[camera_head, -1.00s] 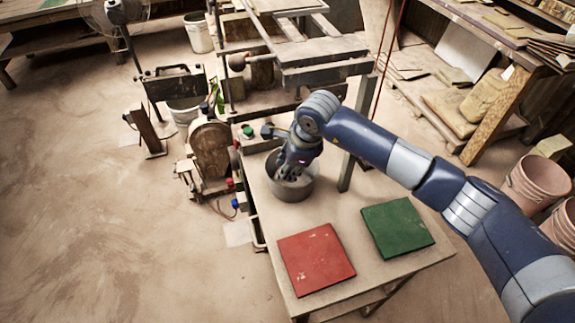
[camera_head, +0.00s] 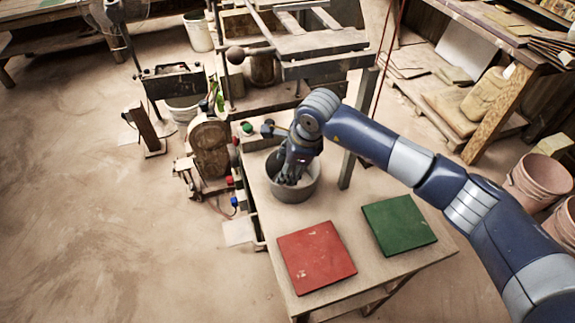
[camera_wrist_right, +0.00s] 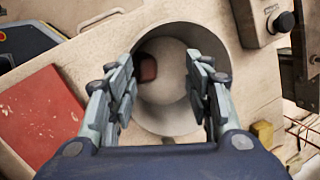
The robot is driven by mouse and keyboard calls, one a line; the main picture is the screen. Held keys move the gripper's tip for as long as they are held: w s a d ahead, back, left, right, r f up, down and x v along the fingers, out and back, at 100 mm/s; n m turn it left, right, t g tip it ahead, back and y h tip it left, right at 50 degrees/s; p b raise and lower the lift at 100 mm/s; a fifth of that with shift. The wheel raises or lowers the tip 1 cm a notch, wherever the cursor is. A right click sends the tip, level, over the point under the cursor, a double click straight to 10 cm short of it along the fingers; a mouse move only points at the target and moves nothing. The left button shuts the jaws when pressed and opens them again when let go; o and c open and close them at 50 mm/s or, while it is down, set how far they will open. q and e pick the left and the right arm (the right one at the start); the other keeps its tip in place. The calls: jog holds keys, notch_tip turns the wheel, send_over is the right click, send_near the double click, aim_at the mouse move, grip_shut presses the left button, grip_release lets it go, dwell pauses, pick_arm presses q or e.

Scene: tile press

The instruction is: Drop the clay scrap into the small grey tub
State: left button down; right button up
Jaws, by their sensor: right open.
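The small grey tub (camera_head: 306,188) stands on the work table beside the press. My right gripper (camera_head: 288,178) points down into its mouth. In the right wrist view, the fingers of this gripper (camera_wrist_right: 166,80) are spread apart with nothing between them. Below them is the round inside of the tub (camera_wrist_right: 165,118). A small reddish-brown piece, apparently the clay scrap (camera_wrist_right: 147,68), lies inside near the tub's wall, close to the left finger and apart from it. The scrap is hidden in the head view. My left gripper is out of view.
A red tile (camera_head: 316,257) and a green tile (camera_head: 399,226) lie flat on the table (camera_head: 355,258) in front of the tub. The press frame (camera_head: 325,66) rises behind the tub. A control box with a black knob (camera_wrist_right: 281,20) sits close by.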

jog(key=b+v, duration=0.2)
jog(key=v, duration=1.1)
jog(key=shift+a, duration=0.1)
